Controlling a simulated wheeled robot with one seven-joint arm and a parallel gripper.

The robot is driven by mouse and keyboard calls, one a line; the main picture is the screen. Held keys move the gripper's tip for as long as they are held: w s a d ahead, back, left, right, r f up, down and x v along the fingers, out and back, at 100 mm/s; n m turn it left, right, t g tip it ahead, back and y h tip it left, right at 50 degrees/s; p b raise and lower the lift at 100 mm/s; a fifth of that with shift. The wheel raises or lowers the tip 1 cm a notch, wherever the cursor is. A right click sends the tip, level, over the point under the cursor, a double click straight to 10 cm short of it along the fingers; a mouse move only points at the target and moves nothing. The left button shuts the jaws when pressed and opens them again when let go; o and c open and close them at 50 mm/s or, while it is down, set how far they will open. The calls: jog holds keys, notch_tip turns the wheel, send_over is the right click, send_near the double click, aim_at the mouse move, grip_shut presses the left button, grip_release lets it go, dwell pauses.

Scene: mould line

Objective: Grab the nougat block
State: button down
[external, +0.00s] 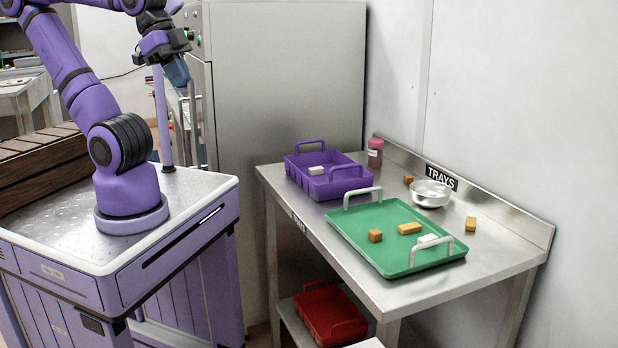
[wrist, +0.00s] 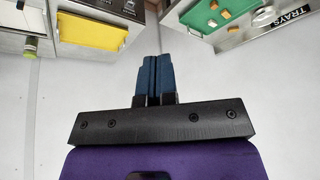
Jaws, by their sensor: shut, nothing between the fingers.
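Two pale, whitish blocks show in the external view; which one is the nougat block I cannot tell for certain. One pale block (external: 316,170) lies in the purple tray (external: 347,186). The other pale block (external: 428,239) lies in the green tray (external: 376,254), near its right handle, beside a tan block (external: 409,228) and an orange-brown block (external: 375,236). My gripper (external: 179,74) is raised high at the upper left, far from the trays. In the wrist view my gripper (wrist: 158,58) has its blue fingers together with nothing between them.
The steel table (external: 464,268) also holds a metal bowl (external: 432,193), a pink-lidded jar (external: 375,152) and two loose blocks. A red tray (external: 330,315) sits on the shelf below. A tall steel cabinet (external: 285,80) stands behind. The wrist view shows a yellow tray (wrist: 90,32).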

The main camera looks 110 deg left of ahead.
dwell(0.4)
jog(key=c, duration=0.8)
grip_release()
